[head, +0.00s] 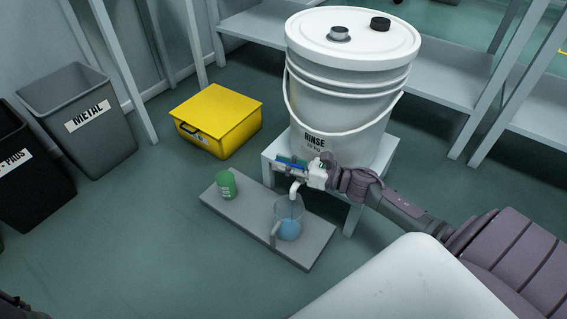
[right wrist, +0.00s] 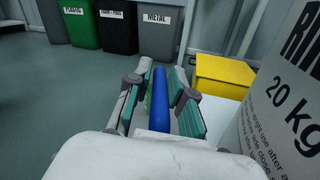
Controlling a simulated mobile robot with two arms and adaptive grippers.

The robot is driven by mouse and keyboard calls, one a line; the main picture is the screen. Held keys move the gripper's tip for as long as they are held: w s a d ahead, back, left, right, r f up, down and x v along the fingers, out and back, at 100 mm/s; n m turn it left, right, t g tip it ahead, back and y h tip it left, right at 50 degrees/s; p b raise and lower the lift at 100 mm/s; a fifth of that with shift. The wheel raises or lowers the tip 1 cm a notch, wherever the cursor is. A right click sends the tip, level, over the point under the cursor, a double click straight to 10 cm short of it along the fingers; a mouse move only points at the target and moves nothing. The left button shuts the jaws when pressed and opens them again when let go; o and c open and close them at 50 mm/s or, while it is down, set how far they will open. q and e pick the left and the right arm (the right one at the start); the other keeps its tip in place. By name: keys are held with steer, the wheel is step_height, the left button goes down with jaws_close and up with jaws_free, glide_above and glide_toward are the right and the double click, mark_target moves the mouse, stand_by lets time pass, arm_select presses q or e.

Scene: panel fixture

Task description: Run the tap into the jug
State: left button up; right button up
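The clear jug (head: 289,230) stands upright on the grey board under the white tap spout (head: 294,190), with blue-tinted water in its lower part. A faint thin line shows below the spout; I cannot be sure it is a stream. The tap is on the white RINSE bucket (head: 335,110). My right gripper (head: 291,161) is at the tap, with its blue lever (right wrist: 160,100) between the teal-padded fingers in the right wrist view. The fingers appear apart, one on each side of the lever. A dark bit of my left arm shows at the lower left; its fingers are not visible.
A green can (head: 226,184) stands on the grey board (head: 250,216), left of the jug. The bucket rests on a white stand (head: 381,158). A yellow box (head: 216,120) and a grey METAL bin (head: 85,115) are at the left. The floor at the front left is clear.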

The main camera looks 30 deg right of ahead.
steer(key=shift+o, duration=0.8)
steer(key=shift+s+d, duration=0.1)
steer(key=shift+s, duration=0.05)
steer(key=v, duration=1.1)
steer(key=shift+s+d, duration=0.2)
steer(key=shift+s, duration=0.05)
